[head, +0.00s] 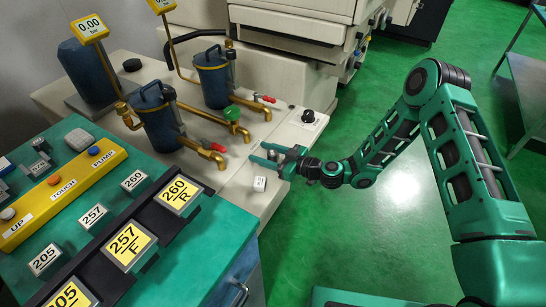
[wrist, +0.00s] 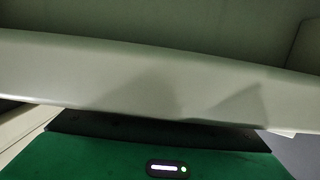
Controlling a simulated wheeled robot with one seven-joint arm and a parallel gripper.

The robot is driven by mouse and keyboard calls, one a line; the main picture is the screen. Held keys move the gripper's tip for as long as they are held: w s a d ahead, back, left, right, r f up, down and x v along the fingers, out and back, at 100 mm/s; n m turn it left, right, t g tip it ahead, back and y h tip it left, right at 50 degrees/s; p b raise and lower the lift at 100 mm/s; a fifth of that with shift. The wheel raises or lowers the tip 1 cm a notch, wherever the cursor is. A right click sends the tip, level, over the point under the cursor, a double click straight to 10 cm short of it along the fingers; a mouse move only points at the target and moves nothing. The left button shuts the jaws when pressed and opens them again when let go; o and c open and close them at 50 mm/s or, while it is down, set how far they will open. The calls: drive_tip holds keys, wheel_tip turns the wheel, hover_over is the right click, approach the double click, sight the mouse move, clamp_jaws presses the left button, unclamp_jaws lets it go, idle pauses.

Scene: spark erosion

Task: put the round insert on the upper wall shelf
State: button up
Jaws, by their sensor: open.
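My gripper (head: 264,154) is open in the head view, its two green fingers pointing left over the beige bench. Nothing shows between the fingers. A small white piece with dark marks (head: 260,184) stands on the bench just below the gripper, apart from it. I cannot tell whether it is the round insert. No upper wall shelf is recognisable in either view. The wrist view shows neither fingers nor a clear insert, only a pale, wide edge (wrist: 130,85) across the picture and a green surface (wrist: 100,155) below.
Blue canisters with brass pipes (head: 160,118) stand on the beige bench (head: 238,190) left of my gripper. A teal control panel (head: 75,180) with yellow labels fills the lower left. A black round knob (head: 308,116) is behind the gripper. Green floor (head: 380,240) is open at right.

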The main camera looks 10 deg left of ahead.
drive_tip(key=shift+c, duration=0.4)
clamp_jaws()
wheel_tip(320, 180, up, 10)
drive_tip(key=w+d+r+m+t+h, duration=0.2)
drive_tip(key=w+d+r+m+t, duration=0.15)
drive_tip(key=d, duration=0.75)
drive_tip(key=w+d+r+m+t+h, duration=0.25)
drive_tip(key=w+d, duration=0.25)
drive_tip(key=d, duration=0.7)
drive_tip(key=d+r+m+t+h, duration=0.2)
drive_tip(key=d+h, duration=0.1)
drive_tip(key=d, duration=0.9)
drive_tip(key=s+d+r+m+t+h, duration=0.1)
drive_tip(key=d+r+m+t+h, duration=0.1)
drive_tip(key=d, duration=0.9)
drive_tip(key=shift+s+d+m+h, duration=0.2)
drive_tip(key=shift+d+m+h, duration=0.2)
drive_tip(key=shift+h, duration=0.15)
